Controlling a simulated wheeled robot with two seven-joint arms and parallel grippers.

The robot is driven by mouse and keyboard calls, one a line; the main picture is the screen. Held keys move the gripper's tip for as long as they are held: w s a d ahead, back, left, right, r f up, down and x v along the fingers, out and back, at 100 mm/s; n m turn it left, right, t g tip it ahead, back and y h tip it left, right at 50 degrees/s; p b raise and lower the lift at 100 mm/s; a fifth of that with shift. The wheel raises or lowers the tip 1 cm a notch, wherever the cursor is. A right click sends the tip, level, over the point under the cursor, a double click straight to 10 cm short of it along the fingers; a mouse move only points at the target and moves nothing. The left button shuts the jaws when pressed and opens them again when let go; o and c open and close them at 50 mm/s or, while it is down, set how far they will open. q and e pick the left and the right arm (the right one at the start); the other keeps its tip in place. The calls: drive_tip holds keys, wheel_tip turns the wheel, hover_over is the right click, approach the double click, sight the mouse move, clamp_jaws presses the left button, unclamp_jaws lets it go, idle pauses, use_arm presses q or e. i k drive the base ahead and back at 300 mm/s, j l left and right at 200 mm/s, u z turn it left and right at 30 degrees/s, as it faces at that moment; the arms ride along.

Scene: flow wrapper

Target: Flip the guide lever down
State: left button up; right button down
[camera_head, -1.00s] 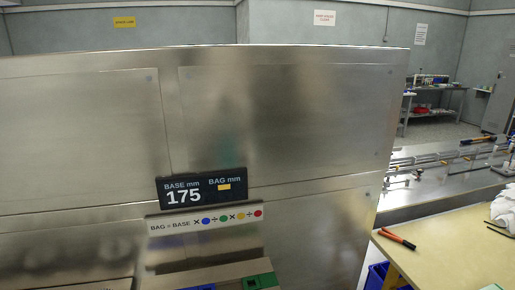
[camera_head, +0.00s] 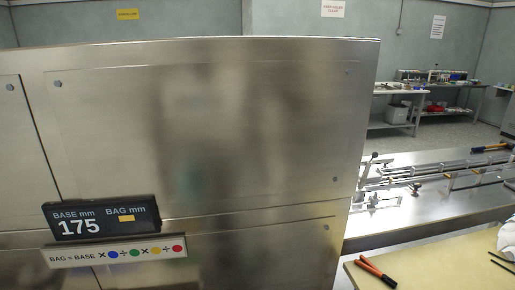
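Neither of my grippers is in the head view. The machine's metal housing (camera_head: 200,130) fills the left and middle of the picture. A metal bed with rails (camera_head: 440,175) runs out to the right behind the housing. Small levers or knobs (camera_head: 374,158) stand on it close to the housing's right edge. I cannot tell which of them is the guide lever or how it is set.
A display (camera_head: 101,218) reading 175 and a formula strip (camera_head: 115,250) are on the housing's lower left. A cream table (camera_head: 440,268) with an orange-handled tool (camera_head: 375,272) is at the lower right. A workbench (camera_head: 420,88) stands at the back right, with open floor before it.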

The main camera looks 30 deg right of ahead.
sight(368, 163)
drive_tip(key=l+z, duration=0.15)
drive_tip(key=z, duration=0.3)
drive_tip(key=i+l+z, duration=0.1)
drive_tip(key=z, duration=0.35)
drive_tip(key=i+l+z, duration=0.1)
drive_tip(key=z, duration=0.35)
drive_tip(key=l, duration=0.1)
